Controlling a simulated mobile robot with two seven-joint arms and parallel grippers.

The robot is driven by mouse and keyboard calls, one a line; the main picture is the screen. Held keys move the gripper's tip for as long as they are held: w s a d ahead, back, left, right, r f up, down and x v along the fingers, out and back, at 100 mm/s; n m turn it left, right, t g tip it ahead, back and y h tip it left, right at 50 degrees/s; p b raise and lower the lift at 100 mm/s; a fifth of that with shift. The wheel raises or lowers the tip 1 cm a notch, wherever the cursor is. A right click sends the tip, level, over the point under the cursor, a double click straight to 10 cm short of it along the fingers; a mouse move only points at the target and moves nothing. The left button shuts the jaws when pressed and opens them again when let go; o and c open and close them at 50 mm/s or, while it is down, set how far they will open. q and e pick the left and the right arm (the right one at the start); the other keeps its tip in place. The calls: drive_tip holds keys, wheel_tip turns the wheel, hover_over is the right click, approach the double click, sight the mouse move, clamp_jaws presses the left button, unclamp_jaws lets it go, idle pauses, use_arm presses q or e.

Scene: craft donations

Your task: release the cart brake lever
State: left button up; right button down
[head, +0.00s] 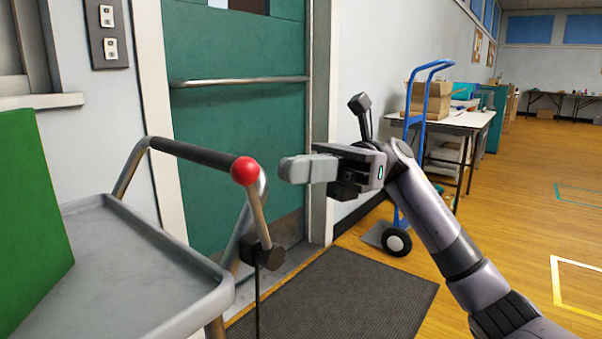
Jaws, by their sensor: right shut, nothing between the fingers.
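The cart brake lever is a light rod (257,217) with a red ball knob (244,171) on top. It rises from a dark bracket (262,254) at the cart's right side and leans slightly left. The grey cart (190,268) with its black push handle (190,152) stands at the left. My right gripper (287,169) is shut and empty, its fingers pointing left. In the picture its fingertips are a short way right of the red knob, apart from it. My left gripper is not in view.
A green panel (30,215) stands on the cart. A green door (235,110) with a metal bar is behind it. A dark mat (345,300) lies on the floor. A blue hand truck (417,110) and a table (462,119) with boxes stand at the right.

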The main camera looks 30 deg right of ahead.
drive_tip(key=p+v, duration=0.1)
drive_tip(key=v, duration=1)
drive_tip(key=shift+f, duration=0.3)
drive_tip(key=shift+a, duration=0.1)
